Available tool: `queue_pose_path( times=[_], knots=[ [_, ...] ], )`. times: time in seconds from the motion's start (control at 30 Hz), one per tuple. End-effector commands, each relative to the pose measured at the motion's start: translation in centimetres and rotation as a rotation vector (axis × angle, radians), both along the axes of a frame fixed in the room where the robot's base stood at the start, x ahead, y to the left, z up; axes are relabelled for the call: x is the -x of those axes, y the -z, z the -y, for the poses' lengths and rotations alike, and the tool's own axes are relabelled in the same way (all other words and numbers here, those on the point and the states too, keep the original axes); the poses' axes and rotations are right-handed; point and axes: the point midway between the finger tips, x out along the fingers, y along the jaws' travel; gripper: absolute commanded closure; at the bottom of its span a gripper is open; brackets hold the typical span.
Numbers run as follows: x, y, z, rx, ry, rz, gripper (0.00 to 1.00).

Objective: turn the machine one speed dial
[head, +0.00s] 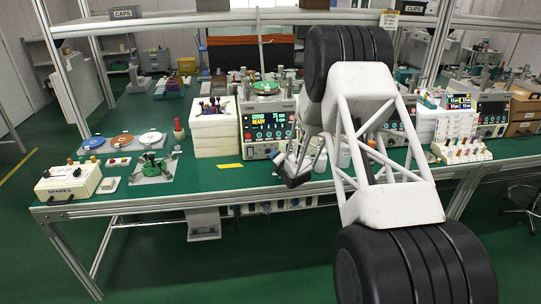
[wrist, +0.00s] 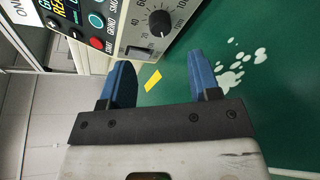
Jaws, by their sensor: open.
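The lapping machine with the lit "GRIND READY" display (head: 265,122) stands on the green bench, left of my arm. In the wrist view its grey front panel (wrist: 133,36) fills the top, turned on its side. The speed dial (wrist: 160,22) is a round black knob with a scale around it. My gripper (wrist: 161,78) is open, its two blue fingers apart with nothing between them. The dial lies beyond the fingertips, roughly in line with the gap, and is not touched. In the head view my gripper (head: 295,168) is in front of the machine's lower right, partly hidden by my arm.
Green and red buttons (wrist: 96,20) sit beside the dial. A yellow strip (wrist: 153,80) lies on the bench. White bottles (head: 344,155) stand near my gripper. Left are stacked white blocks (head: 212,140) and a cream box (head: 68,184). A second machine (head: 492,118) stands at right.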

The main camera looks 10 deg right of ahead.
Motion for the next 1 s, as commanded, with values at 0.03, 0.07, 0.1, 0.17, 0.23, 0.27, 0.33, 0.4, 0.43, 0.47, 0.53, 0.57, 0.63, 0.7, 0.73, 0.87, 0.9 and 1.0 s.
queue_pose_path(
  times=[0.03,0.07,0.1,0.17,0.23,0.27,0.33,0.4,0.43,0.47,0.53,0.57,0.63,0.7,0.73,0.87,0.9,1.0],
  knots=[
    [-0.1,0.0,0.0,0.002,-0.001,0.003,0.43],
    [-0.1,0.1,0.0,0.004,-0.002,0.004,0.43],
    [-0.1,0.1,0.0,0.004,-0.002,0.004,0.43],
    [-0.1,0.1,0.0,0.004,-0.002,0.004,0.43],
    [-0.1,0.1,0.0,0.003,-0.002,0.003,0.43],
    [-0.1,0.1,0.0,0.003,-0.002,0.003,0.43],
    [-0.1,0.1,0.0,0.003,-0.002,0.003,0.43],
    [-0.1,0.1,0.0,0.003,-0.002,0.003,0.43],
    [-0.1,0.1,0.0,0.003,-0.002,0.003,0.43],
    [-0.2,0.1,0.0,0.003,-0.002,0.003,0.43],
    [-0.3,0.1,-0.1,0.003,-0.002,0.003,0.43],
    [-0.4,0.1,-0.1,0.003,-0.002,0.003,0.43],
    [-0.7,0.2,-0.2,0.003,-0.002,0.003,0.43],
    [-1.0,0.3,-0.2,0.002,-0.002,0.002,0.43],
    [-1.2,0.4,-0.3,0.002,-0.002,0.002,0.43],
    [-2.1,0.6,-0.6,0.002,-0.002,0.001,0.43],
    [-2.5,0.7,-0.7,0.002,-0.002,0.001,0.43],
    [-3.4,0.9,-0.9,0.002,-0.003,0.002,0.43]
  ],
)
